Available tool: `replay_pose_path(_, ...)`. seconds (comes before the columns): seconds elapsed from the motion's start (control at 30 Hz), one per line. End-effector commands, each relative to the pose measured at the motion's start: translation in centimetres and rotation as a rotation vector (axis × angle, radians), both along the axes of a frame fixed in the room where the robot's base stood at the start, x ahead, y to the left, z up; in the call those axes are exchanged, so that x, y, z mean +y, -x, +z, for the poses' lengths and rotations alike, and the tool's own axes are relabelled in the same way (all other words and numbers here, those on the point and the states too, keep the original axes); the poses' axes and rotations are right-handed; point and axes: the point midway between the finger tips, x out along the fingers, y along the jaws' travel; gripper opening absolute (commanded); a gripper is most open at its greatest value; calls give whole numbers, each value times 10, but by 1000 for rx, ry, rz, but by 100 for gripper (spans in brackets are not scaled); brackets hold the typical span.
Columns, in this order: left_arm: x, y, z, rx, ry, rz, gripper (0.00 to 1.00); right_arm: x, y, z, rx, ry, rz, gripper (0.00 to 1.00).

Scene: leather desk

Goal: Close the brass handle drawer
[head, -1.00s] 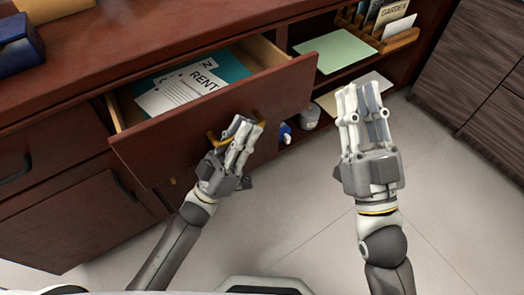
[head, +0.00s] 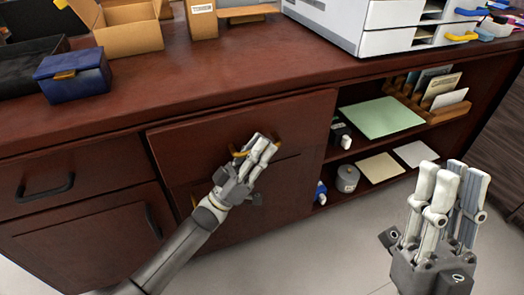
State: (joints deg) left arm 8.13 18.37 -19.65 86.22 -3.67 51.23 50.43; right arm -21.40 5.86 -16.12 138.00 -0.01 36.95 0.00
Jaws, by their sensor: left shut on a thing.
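The drawer with the brass handle (head: 180,143) shows its dark red wooden front flush, or nearly flush, with the cabinet in the head view; its inside is hidden. The brass handle (head: 239,154) is on the front, partly covered by my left gripper (head: 264,146). My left gripper is shut on the brass handle. My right gripper (head: 447,185) is at the lower right, in front of the shelves and away from the drawer. Its fingers point up and hold nothing visible; the gap between them is hard to judge.
Open shelves right of the drawer hold a green sheet (head: 383,117), pale papers (head: 380,167) and a grey round container (head: 347,178). A blue box (head: 73,75), cardboard box (head: 125,28) and white drawer unit (head: 385,30) stand on the desktop. Floor in front is clear.

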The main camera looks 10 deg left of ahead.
Motion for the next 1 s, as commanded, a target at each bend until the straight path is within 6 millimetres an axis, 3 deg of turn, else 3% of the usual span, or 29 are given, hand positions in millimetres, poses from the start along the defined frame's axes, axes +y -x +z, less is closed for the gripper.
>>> replay_pose_path(0.13,1,0,-2,4,-2,1,0,0,0,0,0,0,0,21)
replay_pose_path(0.17,0,0,-2,4,-2,1,14,0,0,0,0,0,0,21)
replay_pose_path(0.23,0,0,-2,4,-2,1,21,0,0,0,0,0,0,21)
replay_pose_path(0.63,4,4,-7,4,-2,1,21,0,-1,-1,4,0,0,21)
replay_pose_path(1.0,40,43,-58,7,-3,2,21,0,0,0,3,1,0,21)
